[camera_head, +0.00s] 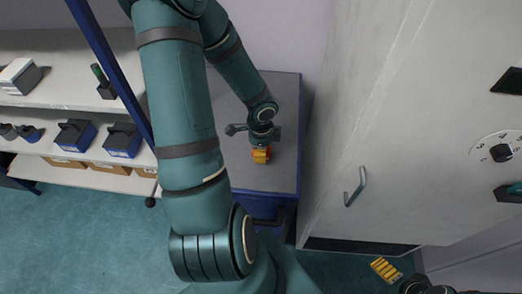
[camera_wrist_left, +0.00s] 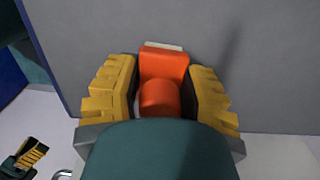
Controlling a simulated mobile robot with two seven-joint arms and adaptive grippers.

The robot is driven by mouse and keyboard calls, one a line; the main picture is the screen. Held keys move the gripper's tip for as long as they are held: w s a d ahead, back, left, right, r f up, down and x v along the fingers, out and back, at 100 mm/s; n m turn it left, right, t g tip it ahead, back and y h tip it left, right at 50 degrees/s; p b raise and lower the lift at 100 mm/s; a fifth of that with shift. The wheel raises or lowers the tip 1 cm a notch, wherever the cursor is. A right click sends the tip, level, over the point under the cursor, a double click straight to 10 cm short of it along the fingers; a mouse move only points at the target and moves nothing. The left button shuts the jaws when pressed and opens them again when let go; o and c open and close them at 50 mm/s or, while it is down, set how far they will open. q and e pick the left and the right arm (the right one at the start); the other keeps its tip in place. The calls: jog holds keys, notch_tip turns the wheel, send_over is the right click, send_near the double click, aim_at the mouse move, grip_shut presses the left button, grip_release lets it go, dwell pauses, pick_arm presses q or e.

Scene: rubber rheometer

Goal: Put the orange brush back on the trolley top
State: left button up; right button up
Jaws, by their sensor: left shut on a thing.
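The orange brush (camera_wrist_left: 162,90) is between the yellow fingers of my left gripper (camera_wrist_left: 165,95) in the left wrist view. The gripper is shut on it. In the head view my left gripper (camera_head: 261,154) is over the grey trolley top (camera_head: 285,100), with the brush mostly hidden by the gripper. The grey trolley top (camera_wrist_left: 270,60) also lies behind the brush in the left wrist view. I cannot tell whether the brush touches it. My right gripper (camera_head: 385,270) is low at the right, away from the trolley; its opening is unclear.
A grey cabinet (camera_head: 390,130) with a door handle (camera_head: 355,187) and a dial (camera_head: 501,152) stands right of the trolley. A shelf unit (camera_head: 60,95) with blue-and-black tools and boxes is at the left. The trolley top around the gripper looks largely clear.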

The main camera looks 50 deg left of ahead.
pick_arm(q)
jog(key=o, duration=1)
jog(key=shift+f, duration=0.1)
jog(key=shift+o, duration=0.2)
pick_arm(e)
jog(key=shift+f, duration=0.1)
pick_arm(q)
notch_tip(320, 180, up, 12)
jog(key=p, duration=0.6)
pick_arm(e)
notch_tip(320, 180, up, 6)
jog(key=w, duration=0.1)
jog(key=shift+w+d+t, duration=0.2)
jog(key=shift+w+t, duration=0.1)
jog(key=shift+w, duration=0.1)
pick_arm(q)
jog(key=shift+s, duration=0.1)
pick_arm(e)
jog(key=shift+s, duration=0.1)
